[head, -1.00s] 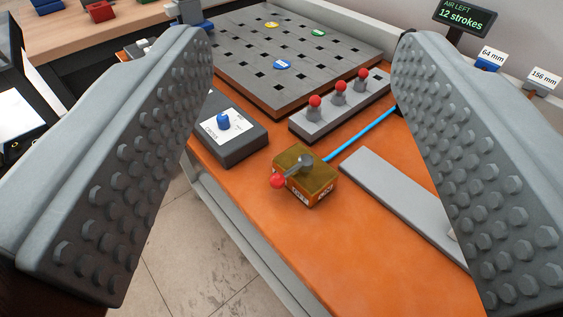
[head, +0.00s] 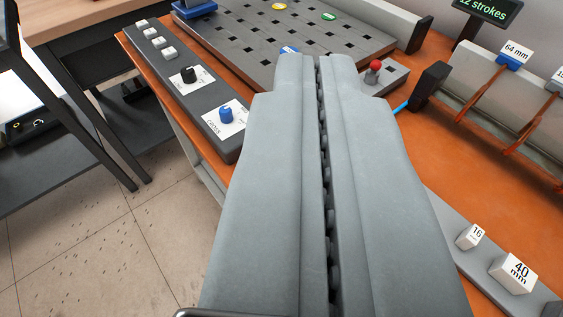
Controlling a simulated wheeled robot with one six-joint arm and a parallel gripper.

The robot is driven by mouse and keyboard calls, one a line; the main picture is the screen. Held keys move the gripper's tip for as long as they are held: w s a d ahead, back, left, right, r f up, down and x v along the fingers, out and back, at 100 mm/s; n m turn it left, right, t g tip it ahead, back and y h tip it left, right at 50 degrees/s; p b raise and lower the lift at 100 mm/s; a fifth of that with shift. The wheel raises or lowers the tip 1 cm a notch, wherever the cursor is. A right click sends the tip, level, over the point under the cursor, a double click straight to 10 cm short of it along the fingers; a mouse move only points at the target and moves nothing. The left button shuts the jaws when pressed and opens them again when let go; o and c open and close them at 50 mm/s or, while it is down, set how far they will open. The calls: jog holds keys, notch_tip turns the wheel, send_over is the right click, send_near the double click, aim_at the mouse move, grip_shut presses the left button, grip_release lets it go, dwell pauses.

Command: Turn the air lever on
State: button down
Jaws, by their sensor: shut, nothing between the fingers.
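My gripper (head: 315,62) fills the middle of the view, its two grey fingers shut against each other with only a thin dark seam between them. The air lever, a brass-coloured box with a red-knobbed handle in the earlier frame, is hidden behind the fingers now, so its position cannot be seen. A short piece of blue hose (head: 401,108) shows just right of the fingertips. One red-knobbed lever (head: 375,68) on a grey strip shows beside the fingertips; the others on that strip are hidden.
A grey control box (head: 185,85) with a black knob (head: 189,75) and a blue knob (head: 227,113) lies left of the fingers on the orange bench (head: 455,150). A slotted grey plate (head: 240,45) is behind. Blocks marked 16 (head: 470,236) and 40 mm (head: 513,273) sit at lower right.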

jog(key=w+a+f+n+g, duration=0.1)
jog(key=w+f+g, duration=0.2)
jog(key=w+g, duration=0.3)
jog(key=w+a+f+n+g, duration=0.1)
jog(key=w+a+f+g, duration=0.1)
jog(key=w+f+g, duration=0.2)
jog(key=w+a+f+n+g+h, duration=0.1)
jog(key=w+f+g, duration=0.3)
jog(key=w+g, duration=0.5)
jog(key=shift+w+a+f+g, duration=0.25)
jog(key=shift+w+a+g, duration=0.1)
jog(key=shift+w, duration=1.3)
jog(key=x, duration=0.9)
jog(key=shift+s+d+f, duration=0.1)
jog(key=shift+f, duration=0.25)
jog(key=s, duration=0.2)
jog(key=shift+s+d+f, duration=0.2)
jog(key=shift+s+d, duration=0.2)
jog(key=shift+s+d+f, duration=0.1)
jog(key=shift+s+d, duration=0.05)
jog(key=shift+s, duration=0.4)
